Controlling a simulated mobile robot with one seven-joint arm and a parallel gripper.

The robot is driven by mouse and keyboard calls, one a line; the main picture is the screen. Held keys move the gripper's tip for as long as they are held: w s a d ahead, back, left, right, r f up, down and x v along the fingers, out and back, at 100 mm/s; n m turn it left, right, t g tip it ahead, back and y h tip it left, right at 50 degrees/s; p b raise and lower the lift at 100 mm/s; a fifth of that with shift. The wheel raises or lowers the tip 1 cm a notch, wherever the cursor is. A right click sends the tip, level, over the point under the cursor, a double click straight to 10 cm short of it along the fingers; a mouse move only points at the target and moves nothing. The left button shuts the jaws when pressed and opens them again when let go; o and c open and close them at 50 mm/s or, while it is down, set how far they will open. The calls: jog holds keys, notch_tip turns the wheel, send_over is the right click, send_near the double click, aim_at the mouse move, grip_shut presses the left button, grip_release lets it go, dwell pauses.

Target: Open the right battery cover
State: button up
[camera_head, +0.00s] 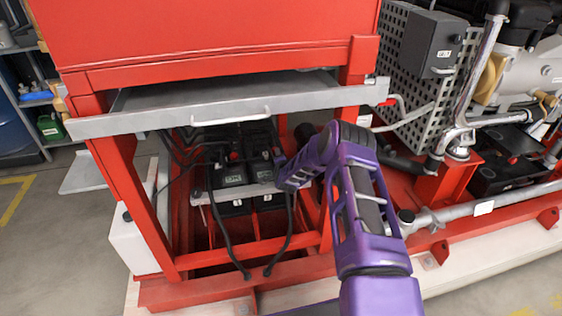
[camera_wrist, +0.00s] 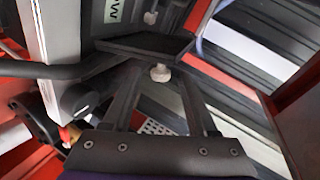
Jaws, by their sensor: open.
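Two black batteries with pale labels sit side by side in the red frame: the left battery (camera_head: 232,178) and the right battery (camera_head: 264,174). A light bar crosses their front. My gripper (camera_wrist: 160,85) is open, with dark fingers apart on either side of a white knob (camera_wrist: 160,73). A black flat plate (camera_wrist: 145,46) lies just past the fingertips; I cannot tell whether it is the right battery cover or whether the fingers touch it. In the head view my purple arm reaches in from the right, its end beside the right battery. The fingertips are hard to make out there.
A grey tray (camera_head: 225,105) with a handle hangs over the batteries. Black cables (camera_head: 222,225) loop down in front of them. Red frame posts (camera_head: 135,205) stand at the sides. Pipes and a perforated guard (camera_head: 398,60) are to the right.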

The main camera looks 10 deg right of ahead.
jog(key=p+v, duration=0.2)
jog(key=v, duration=1.5)
jog(key=shift+s, duration=0.2)
